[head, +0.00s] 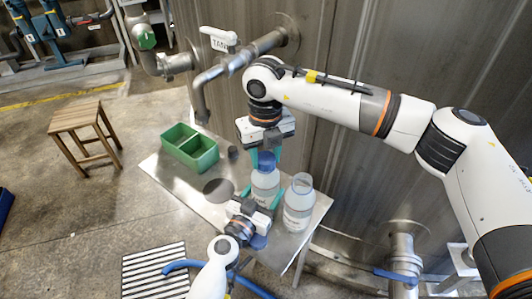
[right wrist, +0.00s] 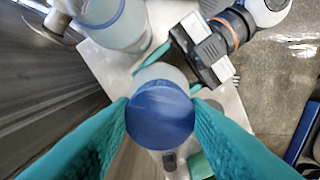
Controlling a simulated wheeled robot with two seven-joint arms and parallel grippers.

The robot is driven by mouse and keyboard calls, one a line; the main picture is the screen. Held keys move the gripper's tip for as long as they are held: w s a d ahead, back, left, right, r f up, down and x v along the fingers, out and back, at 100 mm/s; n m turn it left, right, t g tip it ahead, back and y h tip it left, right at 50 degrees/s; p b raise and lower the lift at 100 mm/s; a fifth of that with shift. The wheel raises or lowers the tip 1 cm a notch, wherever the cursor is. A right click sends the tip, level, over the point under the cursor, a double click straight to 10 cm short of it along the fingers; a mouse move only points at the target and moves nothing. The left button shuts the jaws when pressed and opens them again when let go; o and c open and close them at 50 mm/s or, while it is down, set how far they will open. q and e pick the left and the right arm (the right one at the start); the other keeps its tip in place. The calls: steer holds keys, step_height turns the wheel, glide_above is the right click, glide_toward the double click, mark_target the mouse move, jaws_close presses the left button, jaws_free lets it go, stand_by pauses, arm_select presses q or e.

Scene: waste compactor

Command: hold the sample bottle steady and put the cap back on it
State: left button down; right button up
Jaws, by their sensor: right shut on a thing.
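The sample bottle (head: 265,185), clear with a white label, stands upright on the metal table. My left gripper (head: 258,198) has its teal fingers on either side of the bottle's body and looks closed on it. My right gripper (head: 266,158) points down from above, shut on the blue cap (head: 266,163). In the right wrist view the cap (right wrist: 160,115) sits between both teal fingers, with the bottle (right wrist: 163,73) behind it, mostly covered. The cap is over the bottle's mouth; I cannot tell whether it touches the rim.
A second clear bottle (head: 298,203) stands close on the right. A green two-part bin (head: 190,148) and a dark round disc (head: 218,190) are on the table (head: 165,172). A tap pipe (head: 215,75) juts from the wall behind. A wooden stool (head: 78,120) stands left.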

steer(key=m, duration=0.7)
steer(key=shift+a, duration=0.1)
steer(key=m, duration=1.4)
steer(key=shift+w, duration=0.1)
steer(key=m, duration=0.4)
steer(key=shift+m, duration=0.3)
steer(key=o, duration=0.9)
steer(key=shift+r, duration=2.2)
